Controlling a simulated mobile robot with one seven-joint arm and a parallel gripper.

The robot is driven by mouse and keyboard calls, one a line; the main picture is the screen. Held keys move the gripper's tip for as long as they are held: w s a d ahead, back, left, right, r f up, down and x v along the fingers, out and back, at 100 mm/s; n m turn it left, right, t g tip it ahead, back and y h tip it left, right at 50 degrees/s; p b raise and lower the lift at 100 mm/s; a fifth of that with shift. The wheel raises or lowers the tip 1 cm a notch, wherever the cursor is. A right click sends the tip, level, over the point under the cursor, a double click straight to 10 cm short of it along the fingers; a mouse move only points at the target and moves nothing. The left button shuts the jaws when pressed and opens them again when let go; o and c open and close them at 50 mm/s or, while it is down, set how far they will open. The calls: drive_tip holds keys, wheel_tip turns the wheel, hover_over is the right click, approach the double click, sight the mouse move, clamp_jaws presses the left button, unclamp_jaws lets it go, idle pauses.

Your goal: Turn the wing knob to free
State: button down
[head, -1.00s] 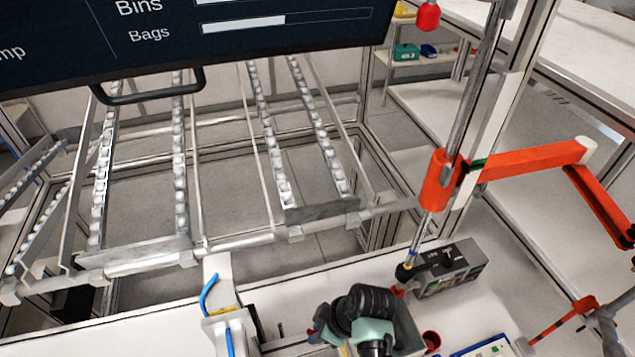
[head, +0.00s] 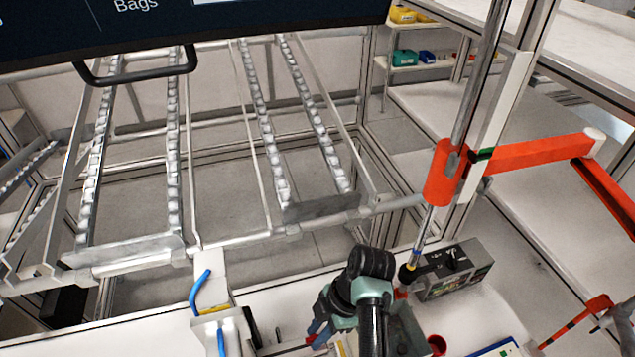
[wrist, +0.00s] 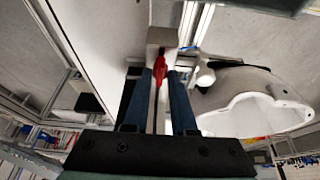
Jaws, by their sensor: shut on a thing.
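The red wing knob (wrist: 160,68) shows in the wrist view, in front of a grey metal block. My gripper (wrist: 165,80) has its two dark blue fingers on either side of the knob and is shut on it. The fingers hide part of the knob, and its exact turn angle is hard to tell. In the head view my gripper (head: 319,331) is small and partly hidden by my own arm at the bottom centre.
A white helmet shell (wrist: 255,108) lies right of the fingers in the wrist view. A fixture with a blue hose (head: 200,290) stands left. An orange arm (head: 535,153) extends at right.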

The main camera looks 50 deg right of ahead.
idle(0.5)
drive_tip(key=c, duration=0.7)
unclamp_jaws()
drive_tip(key=p+v, duration=0.5)
drive_tip(key=v, duration=0.8)
drive_tip(key=shift+p, duration=0.35)
